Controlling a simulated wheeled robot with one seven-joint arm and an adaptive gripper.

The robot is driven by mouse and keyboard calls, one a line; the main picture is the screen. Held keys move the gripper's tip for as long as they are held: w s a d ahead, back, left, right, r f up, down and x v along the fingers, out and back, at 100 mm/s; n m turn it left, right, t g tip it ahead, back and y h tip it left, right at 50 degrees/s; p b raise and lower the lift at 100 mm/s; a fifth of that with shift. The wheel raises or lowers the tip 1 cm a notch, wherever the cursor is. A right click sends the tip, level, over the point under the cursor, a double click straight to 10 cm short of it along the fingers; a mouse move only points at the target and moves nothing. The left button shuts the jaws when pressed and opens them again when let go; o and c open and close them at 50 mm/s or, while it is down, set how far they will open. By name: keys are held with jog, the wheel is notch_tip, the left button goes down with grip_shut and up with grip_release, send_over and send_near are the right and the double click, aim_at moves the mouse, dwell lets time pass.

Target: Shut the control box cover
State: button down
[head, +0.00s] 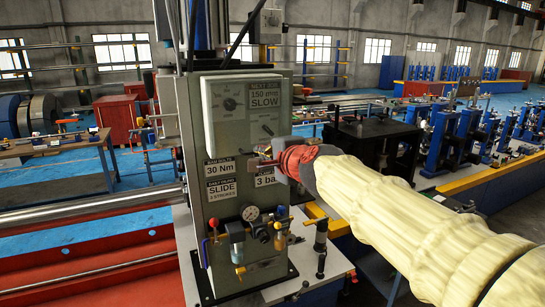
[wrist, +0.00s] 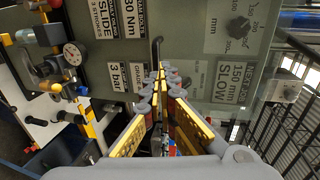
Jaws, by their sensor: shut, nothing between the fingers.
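The control box (head: 195,190) is a tall grey-green cabinet in the middle of the head view. Its cover (head: 222,132) looks like a pale, shallow panel on the upper front, with a dial and a SLOW label. I cannot tell how far it stands open. My gripper (head: 258,162) is shut and empty in front of the cabinet, just below the cover. In the wrist view the shut fingertips (wrist: 160,72) point at the cabinet face, close to a black bent handle (wrist: 157,46). Contact is not clear.
A pressure gauge (head: 250,213) and small valves stick out low on the cabinet; the gauge also shows in the wrist view (wrist: 73,53). A black machine (head: 375,145) stands to the right. A red bed with a steel bar (head: 90,277) lies at the left.

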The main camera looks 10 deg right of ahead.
jog(key=shift+x, duration=1)
jog(key=shift+w+a+f, duration=0.15)
jog(key=shift+w+f, duration=0.05)
jog(key=shift+w, duration=0.3)
